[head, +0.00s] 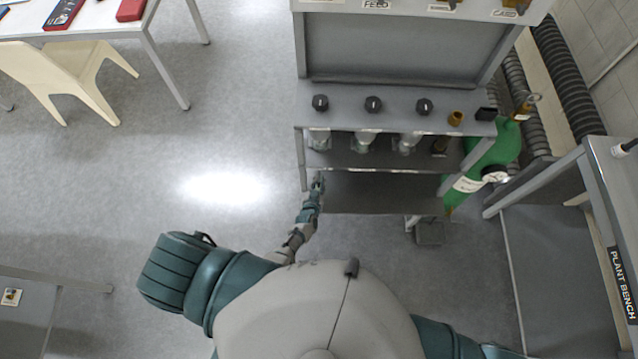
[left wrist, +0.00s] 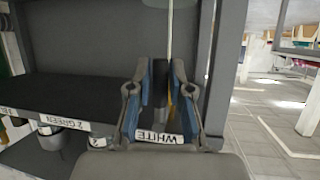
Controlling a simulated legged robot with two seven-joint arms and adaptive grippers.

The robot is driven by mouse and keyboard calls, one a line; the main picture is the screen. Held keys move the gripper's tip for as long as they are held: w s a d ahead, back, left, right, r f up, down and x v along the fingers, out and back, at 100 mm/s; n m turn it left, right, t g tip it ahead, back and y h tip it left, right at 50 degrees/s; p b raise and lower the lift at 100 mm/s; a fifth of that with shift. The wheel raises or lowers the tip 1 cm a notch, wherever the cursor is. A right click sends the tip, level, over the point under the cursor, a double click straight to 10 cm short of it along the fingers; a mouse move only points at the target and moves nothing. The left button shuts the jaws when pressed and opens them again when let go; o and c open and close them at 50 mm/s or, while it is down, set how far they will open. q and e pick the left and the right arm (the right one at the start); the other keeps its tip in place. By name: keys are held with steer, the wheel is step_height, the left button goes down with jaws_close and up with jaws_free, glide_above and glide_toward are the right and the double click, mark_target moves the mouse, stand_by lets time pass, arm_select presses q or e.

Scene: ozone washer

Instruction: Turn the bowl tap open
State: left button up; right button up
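A grey washer stand (head: 400,97) is ahead of me, with black round knobs (head: 373,104) and a small brown-orange fitting (head: 455,118) on its ledge. I cannot tell which part is the bowl tap. My left gripper (head: 318,180) is low at the stand's left front corner, below the ledge. In the left wrist view its two blue-padded fingers (left wrist: 161,75) stand apart. A dark upright piece (left wrist: 160,68) shows between them, with a thin pale rod (left wrist: 169,25) above. Whether the pads touch it is unclear. My right gripper is out of view.
Clear bottles (head: 362,142) stand on the shelf under the ledge. A green cylinder (head: 500,150) is at the stand's right side, and the plant bench (head: 622,190) is at far right. A cream chair (head: 60,75) is at upper left.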

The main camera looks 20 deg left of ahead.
arm_select(q)
steer(key=o, duration=0.4)
steer(key=shift+s+f, duration=0.25)
steer(key=shift+f, duration=0.1)
steer(key=shift+c, duration=0.2)
steer(key=shift+w+r, duration=0.15)
steer(key=shift+w, duration=0.1)
steer(key=v, duration=1.2)
steer(key=shift+d, duration=0.1)
